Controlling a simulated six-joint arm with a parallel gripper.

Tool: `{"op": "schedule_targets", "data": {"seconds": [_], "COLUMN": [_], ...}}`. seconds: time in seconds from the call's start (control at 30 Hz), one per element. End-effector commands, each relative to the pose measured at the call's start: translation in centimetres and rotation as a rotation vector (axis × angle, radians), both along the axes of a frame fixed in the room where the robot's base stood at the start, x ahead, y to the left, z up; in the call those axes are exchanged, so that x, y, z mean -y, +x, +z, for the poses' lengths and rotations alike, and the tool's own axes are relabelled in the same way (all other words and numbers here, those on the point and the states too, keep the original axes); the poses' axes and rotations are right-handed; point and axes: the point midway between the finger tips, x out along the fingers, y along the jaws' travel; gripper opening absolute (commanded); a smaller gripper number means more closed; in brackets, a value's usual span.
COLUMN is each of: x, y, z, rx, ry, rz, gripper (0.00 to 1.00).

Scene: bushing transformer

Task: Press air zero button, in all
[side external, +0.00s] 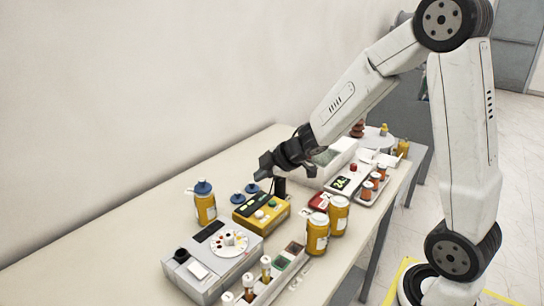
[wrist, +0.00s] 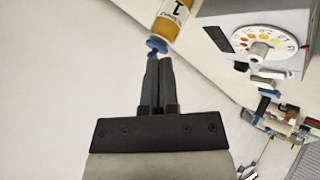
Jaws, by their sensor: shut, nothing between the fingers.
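A yellow device (side external: 261,211) with a dark strip and several small round buttons lies on the table in the side external view. Its button labels are too small to read, so I cannot tell which is the air zero button. My gripper (side external: 264,172) is above the device, apart from it. In the wrist view my gripper (wrist: 158,58) has its two dark fingers together with nothing between them. The yellow device cannot be made out in the wrist view.
A bottle with a blue cap (side external: 205,208) stands left of the device, and two orange jars (side external: 317,234) stand to its right. A grey tester with a colour wheel (side external: 229,242) sits in front, also in the wrist view (wrist: 258,38). The left table area is clear.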

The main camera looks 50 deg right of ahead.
Motion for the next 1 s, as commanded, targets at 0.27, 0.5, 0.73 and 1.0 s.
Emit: {"op": "schedule_targets", "data": {"seconds": [0.27,0.5,0.73,1.0], "x": [0.1,0.0,0.1,0.1], "y": [0.0,0.0,0.0,0.0], "z": [-0.1,-0.7,-2.1,-4.5], "rx": [-0.001,-0.003,-0.004,-0.005], "ry": [0.001,0.003,0.001,0.001], "rz": [-0.004,-0.004,-0.005,-0.006], "gripper": [0.0,0.0,0.0,0.0]}}
